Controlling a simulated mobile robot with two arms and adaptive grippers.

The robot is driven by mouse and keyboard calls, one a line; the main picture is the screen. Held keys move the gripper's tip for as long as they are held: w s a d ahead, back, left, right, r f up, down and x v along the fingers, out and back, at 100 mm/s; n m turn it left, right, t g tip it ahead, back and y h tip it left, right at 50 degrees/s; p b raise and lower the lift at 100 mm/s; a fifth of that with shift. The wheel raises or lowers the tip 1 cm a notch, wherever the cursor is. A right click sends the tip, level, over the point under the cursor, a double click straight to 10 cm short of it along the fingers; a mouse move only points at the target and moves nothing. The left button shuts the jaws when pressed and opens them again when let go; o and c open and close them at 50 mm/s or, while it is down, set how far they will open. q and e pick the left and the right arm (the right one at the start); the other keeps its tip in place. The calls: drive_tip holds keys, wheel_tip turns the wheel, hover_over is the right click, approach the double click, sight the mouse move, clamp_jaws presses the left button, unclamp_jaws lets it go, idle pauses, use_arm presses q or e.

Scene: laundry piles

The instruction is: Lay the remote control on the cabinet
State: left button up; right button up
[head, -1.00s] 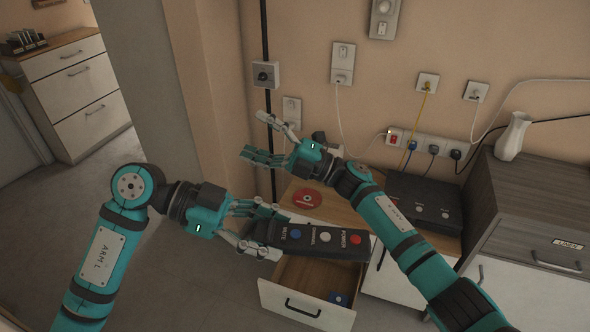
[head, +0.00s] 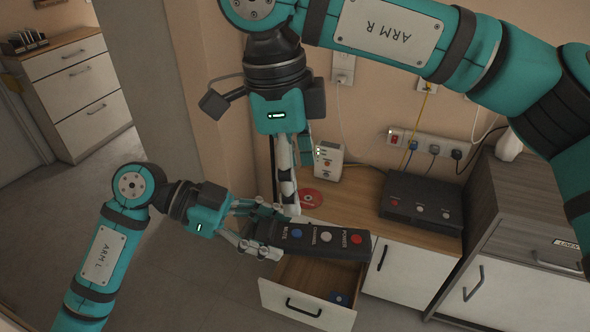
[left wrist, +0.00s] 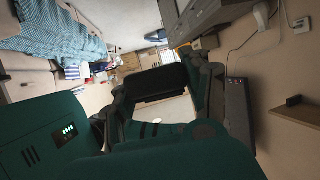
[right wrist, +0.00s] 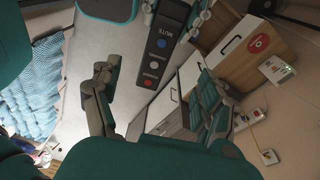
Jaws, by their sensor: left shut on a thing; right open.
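The remote control (head: 312,240) is a long dark bar with blue, white and red buttons. My left gripper (head: 256,228) is shut on its left end and holds it in the air, above the open drawer (head: 310,290) of the low cabinet (head: 350,205) with a wooden top. The remote also shows in the left wrist view (left wrist: 155,82) and the right wrist view (right wrist: 162,45). My right gripper (head: 292,175) is open and empty, pointing down behind the remote near the cabinet's left end. Its open fingers show in the right wrist view (right wrist: 158,95).
A red disc (head: 310,197), a white box with green lights (head: 328,158) and a black box (head: 420,200) are on the low cabinet. Bare top shows between them. A taller grey cabinet (head: 510,215) stands right.

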sight(308, 234)
drive_tip(key=f, duration=0.4)
drive_tip(key=d+f, duration=0.1)
drive_tip(key=f, duration=0.2)
drive_tip(key=d+f, duration=0.1)
drive_tip(key=f, duration=0.3)
drive_tip(key=shift+f, duration=0.35)
drive_tip(key=c, duration=1.3)
use_arm(q)
drive_tip(key=o, duration=1.5)
drive_tip(key=shift+c, duration=0.2)
use_arm(e)
drive_tip(key=shift+c, duration=0.9)
